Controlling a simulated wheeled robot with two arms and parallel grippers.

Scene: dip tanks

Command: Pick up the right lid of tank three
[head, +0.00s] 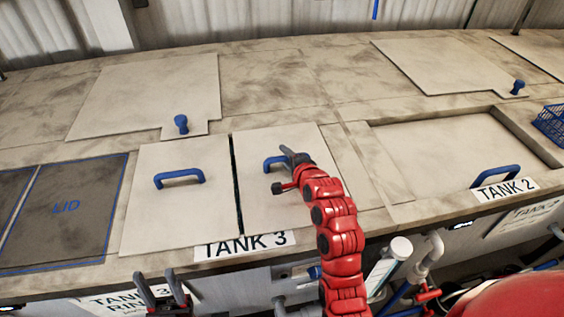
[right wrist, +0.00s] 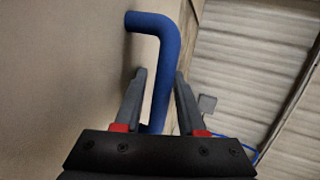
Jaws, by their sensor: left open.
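Tank three's right lid (head: 272,208) is a pale flat panel behind the TANK 3 label (head: 245,245), lying flat in the tank top. Its blue bar handle (head: 270,164) is partly hidden by my right gripper (head: 284,170). In the right wrist view, the blue handle (right wrist: 165,75) stands between the two grey fingers of the right gripper (right wrist: 160,92). The fingers are apart, with a visible gap on the right side of the handle. My left gripper (head: 161,287) is open and empty at the front edge, below the left lid (head: 180,215).
The left lid has its own blue handle (head: 180,178), and a narrow dark gap separates the two lids. A dark LID panel (head: 70,210) lies at left. Tank two's recess (head: 510,120) is at right, near a blue basket (head: 552,124).

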